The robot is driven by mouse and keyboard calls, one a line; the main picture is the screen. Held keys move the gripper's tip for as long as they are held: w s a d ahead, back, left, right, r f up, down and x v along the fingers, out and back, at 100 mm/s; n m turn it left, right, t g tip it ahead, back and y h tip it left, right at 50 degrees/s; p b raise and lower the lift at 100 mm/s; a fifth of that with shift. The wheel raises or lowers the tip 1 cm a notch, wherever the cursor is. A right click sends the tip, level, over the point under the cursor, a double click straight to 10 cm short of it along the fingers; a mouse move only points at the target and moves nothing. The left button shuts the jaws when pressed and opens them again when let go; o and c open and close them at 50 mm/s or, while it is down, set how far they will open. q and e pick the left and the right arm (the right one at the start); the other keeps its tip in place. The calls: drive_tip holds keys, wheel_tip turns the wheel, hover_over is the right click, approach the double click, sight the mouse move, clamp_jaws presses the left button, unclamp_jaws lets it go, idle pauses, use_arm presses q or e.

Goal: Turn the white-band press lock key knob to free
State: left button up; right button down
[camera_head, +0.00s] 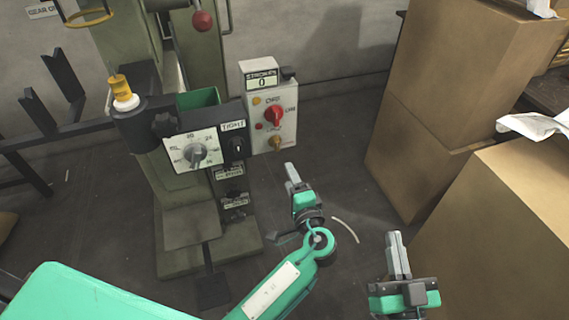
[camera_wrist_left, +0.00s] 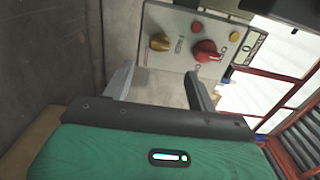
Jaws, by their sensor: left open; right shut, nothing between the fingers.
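The press (camera_head: 190,205) is olive green. A white band (camera_head: 126,103) sits under a yellow piece at its upper left. Its grey control box (camera_head: 287,135) carries a red knob (camera_head: 273,116) and, below it, a small gold key knob (camera_head: 275,143). In the left wrist view the gold knob (camera_wrist_left: 160,42) lies ahead between the finger directions, with the red knob (camera_wrist_left: 207,51) to its right. My left gripper (camera_head: 291,172) is open and empty, just below the box, apart from it. My right gripper (camera_head: 397,250) is shut and empty at lower right. The gold knob's label is too small to read.
A dial plate (camera_head: 195,150) and a dark switch panel labelled TIGHT (camera_head: 233,126) stand left of the box. Large cardboard boxes (camera_head: 440,110) fill the right side. A red lever ball (camera_head: 202,21) is above. Floor between box and cartons is mostly clear.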

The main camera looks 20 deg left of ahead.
use_arm(q)
drive_tip(key=shift+v, duration=1.2)
use_arm(e)
drive_tip(key=shift+a+f+g, duration=0.15)
drive_tip(key=shift+f+g, duration=0.15)
drive_tip(key=shift+f, duration=0.2)
